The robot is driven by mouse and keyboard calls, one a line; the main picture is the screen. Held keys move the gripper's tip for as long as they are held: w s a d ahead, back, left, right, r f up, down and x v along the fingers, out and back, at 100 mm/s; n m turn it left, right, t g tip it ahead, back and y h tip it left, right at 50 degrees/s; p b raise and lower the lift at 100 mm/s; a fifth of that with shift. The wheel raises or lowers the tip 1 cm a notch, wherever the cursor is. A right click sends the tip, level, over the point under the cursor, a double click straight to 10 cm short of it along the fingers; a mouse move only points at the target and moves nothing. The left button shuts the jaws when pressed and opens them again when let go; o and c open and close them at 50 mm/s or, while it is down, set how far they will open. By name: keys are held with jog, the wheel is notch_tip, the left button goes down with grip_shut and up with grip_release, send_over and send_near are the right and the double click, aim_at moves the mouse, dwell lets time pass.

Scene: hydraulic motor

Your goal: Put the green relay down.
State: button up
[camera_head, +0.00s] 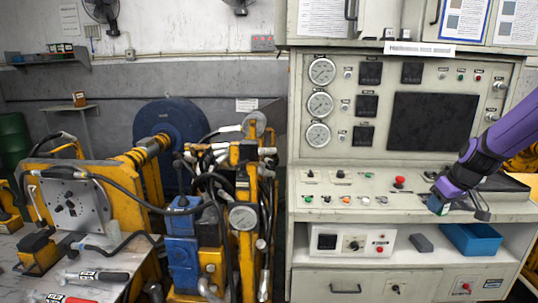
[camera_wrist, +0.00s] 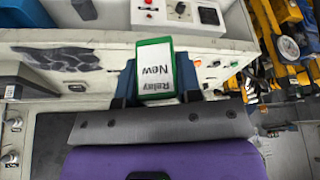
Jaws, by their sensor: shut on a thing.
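The green relay (camera_wrist: 155,70) is a small block with a white face reading "New Relay", seen upside down in the wrist view. My gripper (camera_wrist: 156,88) is shut on it, with one finger on each side. In the head view my gripper (camera_head: 440,203) is at the right, in front of the console's sloped control panel (camera_head: 330,189). Only a small green bit of the relay shows there, at the fingertips. The relay appears to be held in the air, clear of the panel, but the exact gap cannot be told.
Below the panel is a shelf with a blue bin (camera_head: 472,239), a grey block (camera_head: 421,243) and a white control box (camera_head: 352,242). A red button (camera_head: 399,181) stands up left of my gripper. Yellow machinery (camera_head: 210,262) with hoses fills the left. Bare panel shows between the buttons.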

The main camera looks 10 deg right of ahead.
jog(key=w+a+f, duration=0.5)
jog(key=a, duration=0.4)
jog(key=w+a+f+m, duration=0.1)
jog(key=w+a+f, duration=0.3)
jog(key=a, duration=0.5)
jog(key=w+a+f, duration=0.5)
jog(key=a+f, duration=0.1)
jog(key=a, duration=0.3)
jog(key=shift+w+a+h, duration=0.3)
jog(key=shift+w+a, duration=0.05)
jog(key=s+f, duration=0.5)
jog(key=f, duration=0.2)
jog(key=shift+s, duration=0.3)
jog(key=shift+d, duration=0.1)
